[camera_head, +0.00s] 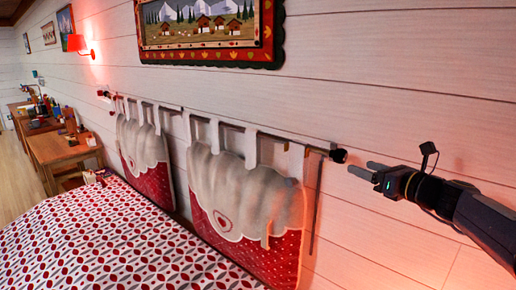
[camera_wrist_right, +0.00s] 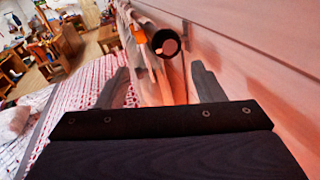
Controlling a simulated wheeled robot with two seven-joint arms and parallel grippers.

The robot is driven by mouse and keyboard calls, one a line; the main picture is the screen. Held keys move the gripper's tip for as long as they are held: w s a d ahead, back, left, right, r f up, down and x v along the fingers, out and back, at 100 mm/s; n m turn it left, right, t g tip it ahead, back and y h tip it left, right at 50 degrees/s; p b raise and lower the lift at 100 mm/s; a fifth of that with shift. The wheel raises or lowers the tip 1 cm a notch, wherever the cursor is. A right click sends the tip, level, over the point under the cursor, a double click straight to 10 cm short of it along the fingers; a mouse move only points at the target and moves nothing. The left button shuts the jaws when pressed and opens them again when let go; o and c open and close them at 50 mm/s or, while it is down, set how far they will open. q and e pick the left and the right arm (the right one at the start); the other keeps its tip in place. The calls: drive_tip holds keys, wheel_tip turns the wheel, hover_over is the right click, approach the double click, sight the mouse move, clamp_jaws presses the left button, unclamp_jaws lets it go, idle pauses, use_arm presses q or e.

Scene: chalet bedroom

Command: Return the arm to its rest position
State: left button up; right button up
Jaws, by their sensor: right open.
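My right gripper (camera_head: 362,170) comes in from the right in the head view. It is open and empty, with its fingers pointing left near the black end knob (camera_head: 338,156) of the wall rail. In the right wrist view the two fingers of my right gripper (camera_wrist_right: 158,88) stand wide apart. The dark round rail end (camera_wrist_right: 166,43) shows beyond and between them, apart from both fingers. My left gripper is not in view.
Hanging cushions (camera_head: 245,195) in red and white hang from the rail along the white plank wall. A bed with a red patterned cover (camera_head: 110,235) lies below. A framed picture (camera_head: 210,32) hangs above. A wooden desk (camera_head: 62,148) stands at the far left.

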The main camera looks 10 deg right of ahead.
drive_tip(key=s+a+f+n+g, duration=0.3)
drive_tip(key=s+a+f+n, duration=0.1)
drive_tip(key=s+a+n, duration=0.4)
drive_tip(key=s+a+f+n+g, duration=0.4)
drive_tip(key=s+a+f+n, duration=0.15)
drive_tip(key=s+n, duration=0.45)
drive_tip(key=s+a+f+n+g+h, duration=0.1)
drive_tip(key=s+f+n+g+h, duration=0.2)
drive_tip(key=s+f+n, duration=0.9)
drive_tip(key=s, duration=0.4)
drive_tip(key=shift+a+n, duration=0.3)
drive_tip(key=shift+a, duration=0.1)
drive_tip(key=shift+f, duration=0.1)
